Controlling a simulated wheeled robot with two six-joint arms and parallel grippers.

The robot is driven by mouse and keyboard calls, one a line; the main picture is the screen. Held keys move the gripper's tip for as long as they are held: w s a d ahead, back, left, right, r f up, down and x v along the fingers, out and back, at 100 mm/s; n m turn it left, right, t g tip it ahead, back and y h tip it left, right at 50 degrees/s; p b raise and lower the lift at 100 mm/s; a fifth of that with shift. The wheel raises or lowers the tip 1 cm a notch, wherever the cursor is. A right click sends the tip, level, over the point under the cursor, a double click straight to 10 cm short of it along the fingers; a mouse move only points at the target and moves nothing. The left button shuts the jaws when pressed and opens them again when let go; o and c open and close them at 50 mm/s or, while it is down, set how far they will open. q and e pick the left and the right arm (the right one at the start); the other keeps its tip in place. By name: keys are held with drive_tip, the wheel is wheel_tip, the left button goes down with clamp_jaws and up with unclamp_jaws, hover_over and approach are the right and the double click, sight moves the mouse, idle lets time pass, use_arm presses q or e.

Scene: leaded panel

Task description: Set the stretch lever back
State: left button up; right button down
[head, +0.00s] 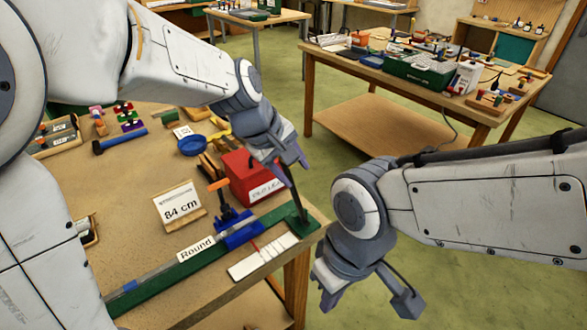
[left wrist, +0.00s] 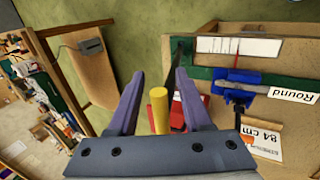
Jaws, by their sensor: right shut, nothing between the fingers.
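The stretch lever (head: 296,196) is a thin dark bar that rises from the right end of the long green bench (head: 180,270) at the table's corner. Its top is hidden behind my left gripper (head: 287,160) in the head view. In the left wrist view a yellow grip (left wrist: 160,110), which looks like the lever's handle, stands between the fingers of my left gripper (left wrist: 157,80). Those fingers are open, with a gap on each side of the grip. My right gripper (head: 330,298) is shut and empty, off the table's right edge, over the floor.
A blue clamp (head: 240,234), a "Round" label (head: 196,248) and a white scale with a red mark (head: 262,256) are along the bench. A red box (head: 250,180) stands close behind the lever. An "84 cm" card (head: 179,208) stands left. Another workbench (head: 380,125) is beyond.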

use_arm(q)
drive_tip(key=v, duration=1)
drive_tip(key=shift+r+b, duration=0.2)
drive_tip(key=shift+b, duration=0.15)
drive_tip(key=shift+s, duration=0.1)
drive_tip(key=s+f+m+g+y, duration=0.3)
drive_tip(key=s+f+m, duration=1.2)
drive_tip(key=s, duration=0.5)
drive_tip(key=shift+d+f, duration=0.2)
drive_tip(key=shift+f, duration=0.2)
drive_tip(key=shift+w, duration=0.1)
